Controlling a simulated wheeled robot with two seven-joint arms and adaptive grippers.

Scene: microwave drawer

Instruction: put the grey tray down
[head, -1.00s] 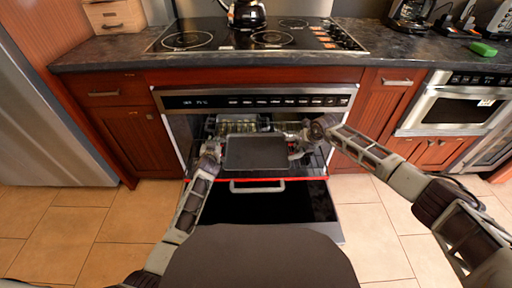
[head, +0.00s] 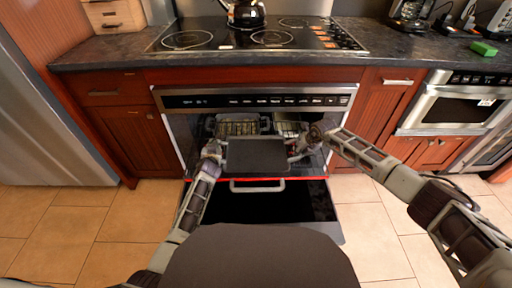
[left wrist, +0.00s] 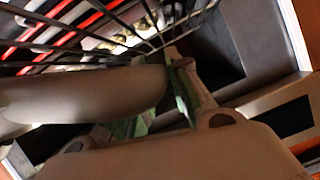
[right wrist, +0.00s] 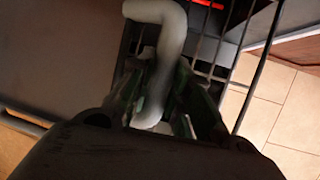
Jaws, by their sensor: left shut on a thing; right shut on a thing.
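The grey tray (head: 257,156) is dark, flat and roughly level, held between my two arms in front of the open oven (head: 205,145). My left gripper (head: 213,152) is shut on the tray's left handle, a pale rounded bar (left wrist: 90,92) in the left wrist view. My right gripper (head: 303,145) is shut on the right handle, a pale bent bar (right wrist: 165,55) in the right wrist view. The tray's dark surface (right wrist: 70,50) also shows there. Wire rack bars show close to both grippers. I cannot tell whether the tray touches the rack.
The oven door (head: 260,205) hangs open below the tray, with a pale handle. Trays with small items (head: 238,126) stand deeper in the oven. A kettle (head: 245,13) stands on the cooktop above. A second oven (head: 455,105) is at the right.

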